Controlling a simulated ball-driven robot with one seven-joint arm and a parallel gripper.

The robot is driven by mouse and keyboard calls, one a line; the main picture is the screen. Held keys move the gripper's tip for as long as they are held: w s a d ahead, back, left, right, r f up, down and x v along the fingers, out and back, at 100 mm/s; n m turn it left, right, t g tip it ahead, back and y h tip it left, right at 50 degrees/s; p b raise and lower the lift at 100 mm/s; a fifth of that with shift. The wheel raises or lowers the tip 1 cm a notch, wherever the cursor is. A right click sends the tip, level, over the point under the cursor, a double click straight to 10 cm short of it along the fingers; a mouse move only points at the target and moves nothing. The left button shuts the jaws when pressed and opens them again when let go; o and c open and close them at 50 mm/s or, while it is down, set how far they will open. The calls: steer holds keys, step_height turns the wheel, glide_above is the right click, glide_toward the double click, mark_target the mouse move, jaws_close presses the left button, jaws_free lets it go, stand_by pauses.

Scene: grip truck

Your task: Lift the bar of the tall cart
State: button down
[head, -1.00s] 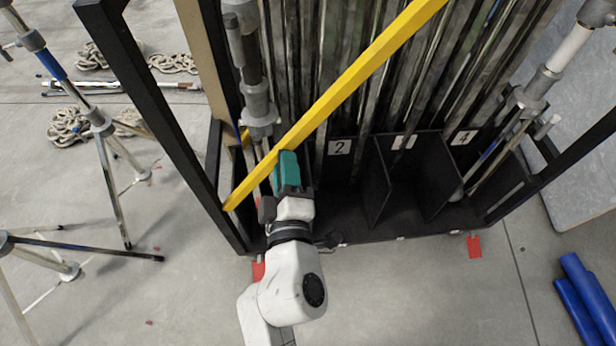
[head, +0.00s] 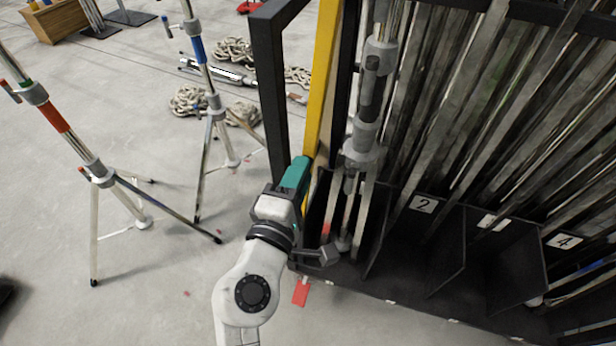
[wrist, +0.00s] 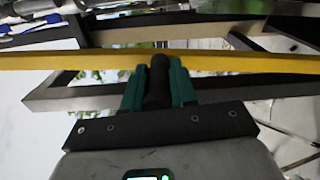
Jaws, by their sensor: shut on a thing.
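The tall black cart (head: 270,85) stands in the middle and right of the head view, packed with upright metal poles. Its yellow bar (head: 323,85) stands nearly upright along the cart's left end. My gripper (head: 297,172) is at the lower part of the bar, its teal fingers pointing up along it. In the wrist view the bar (wrist: 60,62) crosses the picture just beyond the fingers. There my gripper (wrist: 157,85) is closed around a dark upright handle (wrist: 157,80) in front of the bar. The head view hides this grip behind the fingers.
Two tripod stands (head: 215,100) (head: 75,140) stand on the floor left of the cart. Coiled rope (head: 190,102) lies behind them. A grey stand (head: 362,145) is just right of the bar. A red tag (head: 301,292) lies by the cart's base.

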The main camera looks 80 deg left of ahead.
stand_by(0.3)
steer(key=c, duration=0.9)
jaws_free()
steer(key=v, duration=1)
steer(key=shift+s+d+p, duration=0.3)
steer(key=shift+p, duration=0.05)
steer(key=shift+f, duration=0.1)
